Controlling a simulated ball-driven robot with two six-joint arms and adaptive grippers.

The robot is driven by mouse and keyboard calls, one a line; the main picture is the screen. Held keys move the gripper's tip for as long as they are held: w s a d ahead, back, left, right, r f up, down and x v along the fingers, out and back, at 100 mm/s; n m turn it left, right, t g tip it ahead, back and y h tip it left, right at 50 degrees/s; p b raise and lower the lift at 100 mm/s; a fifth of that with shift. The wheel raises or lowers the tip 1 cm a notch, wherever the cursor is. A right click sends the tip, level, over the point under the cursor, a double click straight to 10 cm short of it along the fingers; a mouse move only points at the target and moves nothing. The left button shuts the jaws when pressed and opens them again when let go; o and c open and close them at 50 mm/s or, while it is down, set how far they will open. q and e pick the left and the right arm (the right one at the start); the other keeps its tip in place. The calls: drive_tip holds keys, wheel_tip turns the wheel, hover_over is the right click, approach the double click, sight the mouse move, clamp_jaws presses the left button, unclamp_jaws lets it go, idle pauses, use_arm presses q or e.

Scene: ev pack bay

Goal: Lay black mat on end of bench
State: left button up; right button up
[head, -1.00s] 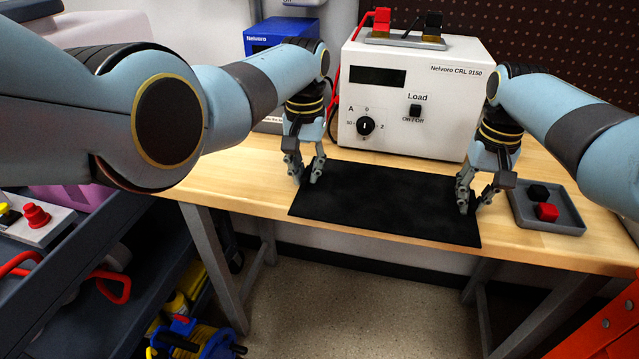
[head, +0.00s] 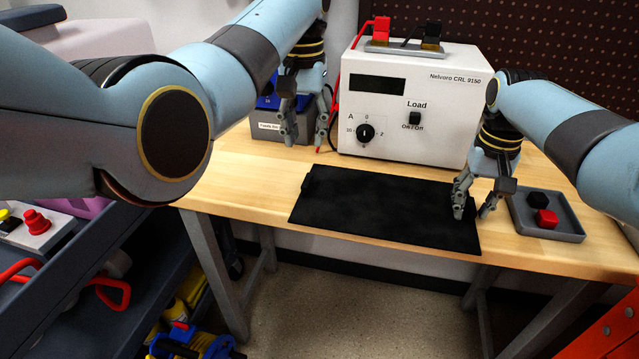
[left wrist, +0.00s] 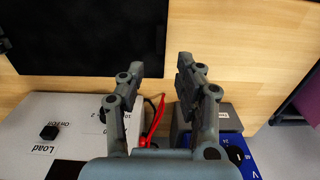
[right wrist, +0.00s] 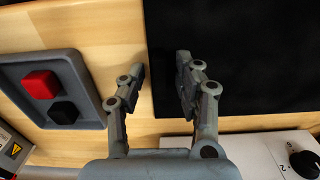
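The black mat (head: 385,208) lies on the wooden bench in front of the white load unit, its front edge close to the bench's front edge. My left gripper (head: 305,145) is open and empty, above the bench behind the mat's left end. The mat also shows in the left wrist view (left wrist: 90,40), apart from the fingers. My right gripper (head: 472,213) is open at the mat's right end. In the right wrist view one finger is over the mat (right wrist: 240,60) and the other over bare wood; contact cannot be told.
The white load unit (head: 410,115) stands behind the mat. A grey tray (head: 570,230) with a red and a black piece sits right of my right gripper. A blue and grey unit (head: 268,120) is behind my left gripper. The bench's left end (head: 225,185) is clear.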

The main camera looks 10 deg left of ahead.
drive_tip(key=shift+r, duration=0.3)
use_arm(q)
drive_tip(key=shift+r, duration=0.95)
use_arm(e)
wheel_tip(320, 180, up, 11)
drive_tip(key=shift+r, duration=0.2)
